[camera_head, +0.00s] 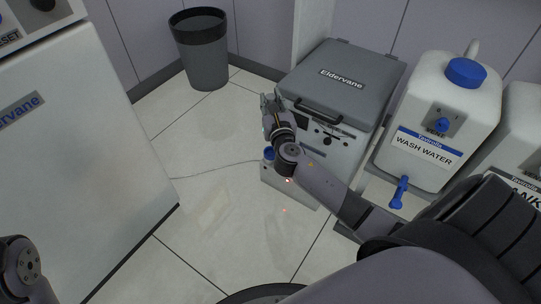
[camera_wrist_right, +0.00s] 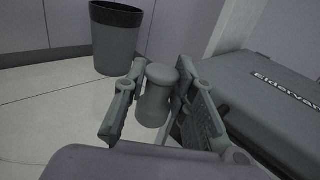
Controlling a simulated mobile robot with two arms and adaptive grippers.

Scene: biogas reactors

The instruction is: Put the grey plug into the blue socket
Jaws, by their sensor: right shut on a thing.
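My right gripper (camera_head: 268,103) is in front of the left side of the grey Eldervane unit, above the floor. In the right wrist view, its fingers (camera_wrist_right: 160,105) are shut on the grey plug (camera_wrist_right: 157,92), a short cylinder with a wider rounded cap. The plug is hard to make out in the head view. A small round blue part (camera_head: 269,153), which looks like the blue socket, shows low by the unit's front left, below my gripper and apart from it. My right forearm partly covers that area. My left arm shows at the lower left edge, but its gripper is out of view.
The Eldervane unit (camera_head: 340,78) has a dark lid and front handle. A wash water tank (camera_head: 440,105) with blue cap and tap stands to its right. A dark bin (camera_head: 205,62) stands behind. A white cabinet (camera_head: 75,150) is at left. A thin cable (camera_head: 215,166) crosses the open tiled floor.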

